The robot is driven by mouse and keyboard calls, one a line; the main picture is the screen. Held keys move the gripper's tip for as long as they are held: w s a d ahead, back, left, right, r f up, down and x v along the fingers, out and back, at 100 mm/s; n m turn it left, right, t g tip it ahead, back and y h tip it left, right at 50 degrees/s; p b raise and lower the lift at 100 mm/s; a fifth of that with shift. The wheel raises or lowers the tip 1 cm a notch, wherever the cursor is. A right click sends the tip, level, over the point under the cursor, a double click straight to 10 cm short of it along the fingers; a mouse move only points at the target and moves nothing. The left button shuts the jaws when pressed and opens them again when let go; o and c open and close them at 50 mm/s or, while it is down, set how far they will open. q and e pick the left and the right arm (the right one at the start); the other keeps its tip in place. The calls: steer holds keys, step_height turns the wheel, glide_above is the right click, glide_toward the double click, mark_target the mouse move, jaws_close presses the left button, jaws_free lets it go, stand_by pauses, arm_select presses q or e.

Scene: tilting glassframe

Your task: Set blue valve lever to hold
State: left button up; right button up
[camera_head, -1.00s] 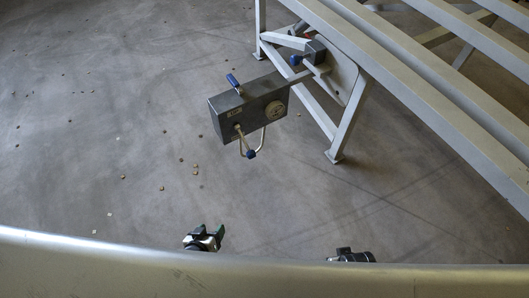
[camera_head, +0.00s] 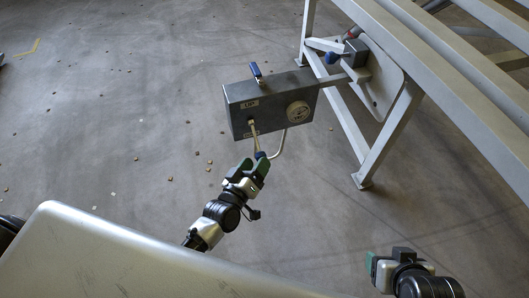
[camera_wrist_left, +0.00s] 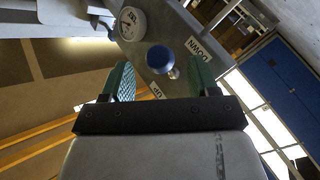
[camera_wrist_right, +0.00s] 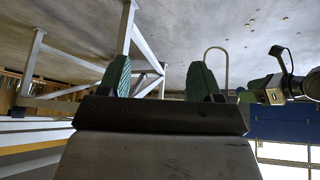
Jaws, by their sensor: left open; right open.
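A grey control box (camera_head: 243,118) hangs beside the metal frame. A lever with a blue knob (camera_head: 260,155) sticks out from its front; the knob also shows in the left wrist view (camera_wrist_left: 160,58), between labels reading "UP" and "DOWN". A second blue lever (camera_head: 256,74) stands on top of the box. My left gripper (camera_head: 252,166) is open at the front knob. Its fingers lie on either side of the knob in its wrist view; contact cannot be told. My right gripper (camera_head: 377,268) is open and empty, low at the right, away from the box.
A further blue knob (camera_head: 331,58) sits on a dark block at the frame. A bent metal bar (camera_head: 281,145) loops below the box. The large grey frame (camera_head: 430,72) fills the upper right. Floor to the left is open, with small scattered bits.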

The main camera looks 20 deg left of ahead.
mark_target(264, 152)
arm_select(q)
steer(key=x, duration=0.4)
steer(key=shift+w+b, duration=0.1)
steer(key=shift+b, duration=0.3)
steer(key=shift+w+d, duration=0.2)
steer(key=shift+w, duration=0.4)
arm_select(e)
steer(key=shift+w+a+r+t+y, duration=0.15)
steer(key=shift+w+a+r+t, duration=0.15)
steer(key=shift+w+t, duration=0.35)
steer(key=shift+w+a+r+t+y, duration=0.1)
steer(key=shift+w+a+r+t, duration=0.2)
steer(key=shift+w, duration=0.4)
steer(key=shift+w+a+r+t+y, duration=0.15)
steer(key=shift+w+r+t, duration=0.15)
steer(key=shift+w+t, duration=0.4)
arm_select(q)
jaws_close()
